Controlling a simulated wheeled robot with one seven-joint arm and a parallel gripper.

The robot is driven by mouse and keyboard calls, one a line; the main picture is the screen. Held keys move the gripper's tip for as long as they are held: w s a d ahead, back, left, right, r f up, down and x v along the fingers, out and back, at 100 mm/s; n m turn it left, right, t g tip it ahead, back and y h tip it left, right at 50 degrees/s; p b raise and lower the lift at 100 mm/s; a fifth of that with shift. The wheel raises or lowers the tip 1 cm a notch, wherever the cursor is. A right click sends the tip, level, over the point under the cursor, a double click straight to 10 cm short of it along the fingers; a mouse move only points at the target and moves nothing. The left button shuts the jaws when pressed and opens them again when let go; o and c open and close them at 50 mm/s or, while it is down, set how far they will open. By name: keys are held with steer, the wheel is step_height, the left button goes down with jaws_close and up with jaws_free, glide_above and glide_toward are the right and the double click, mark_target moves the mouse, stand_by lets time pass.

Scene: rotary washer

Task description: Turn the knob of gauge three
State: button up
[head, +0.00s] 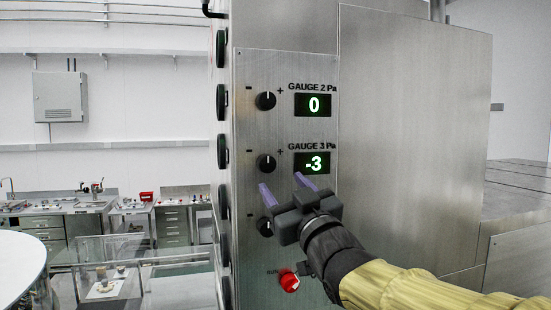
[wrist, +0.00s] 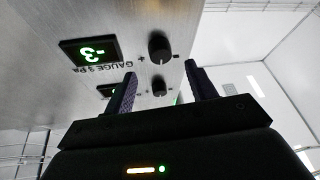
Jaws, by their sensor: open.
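The gauge three knob (head: 266,163) is a round black dial on the steel panel, left of a display (head: 312,163) reading -3. In the wrist view, which is upside down, the same knob (wrist: 159,47) shows beyond my fingertips, its display (wrist: 90,52) to the left. My gripper (head: 284,184) is open and empty, with purple-lined fingers, just below the gauge three row in the head view. In the wrist view my gripper (wrist: 160,69) has its fingers apart, one on each side of the knob's line. I see no contact with the knob.
The gauge two knob (head: 266,101) and its display (head: 313,105), reading 0, are above. A lower knob (head: 265,227) is partly behind my gripper. A red button (head: 289,281) is lower on the panel. Black round parts (head: 222,153) line the machine's left edge.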

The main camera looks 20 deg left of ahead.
mark_target(269, 168)
steer(key=p+x, duration=0.3)
steer(key=x, duration=0.2)
steer(key=shift+w+a+r, duration=0.15)
steer(key=shift+w+r, duration=0.05)
steer(key=shift+w+a+r, duration=0.1)
steer(key=shift+w+a, duration=0.25)
steer(key=shift+w, duration=0.1)
steer(key=c, duration=1)
